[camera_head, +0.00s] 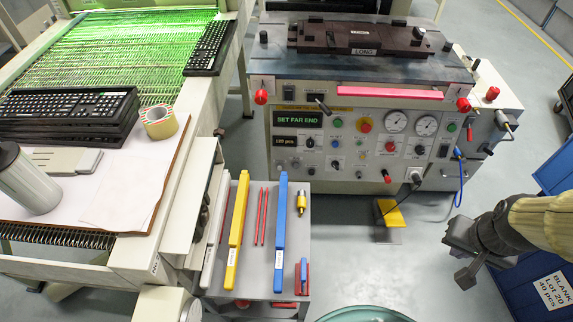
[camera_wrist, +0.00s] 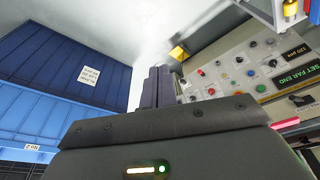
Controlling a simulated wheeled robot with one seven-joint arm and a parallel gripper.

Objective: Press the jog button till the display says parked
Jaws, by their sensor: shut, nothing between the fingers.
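The printing machine's control panel (camera_head: 350,145) faces me with several knobs, buttons and gauges. Its display (camera_head: 298,119) reads "SET FAR END" in green; the display also shows, turned on its side, in the wrist view (camera_wrist: 299,76). The button labels are too small to read, so I cannot tell which one is the jog button. A green button (camera_head: 338,122) and a red-on-yellow button (camera_head: 365,125) stand right of the display. My gripper (camera_head: 466,277) is low at the right, in front of the panel and apart from it. Its fingers (camera_wrist: 157,86) are shut and empty.
A tool cart (camera_head: 262,240) stands left of centre, below the panel. A yellow pedal (camera_head: 393,214) lies on the floor before the machine. Blue bins (camera_head: 535,250) are close behind my arm at the right.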

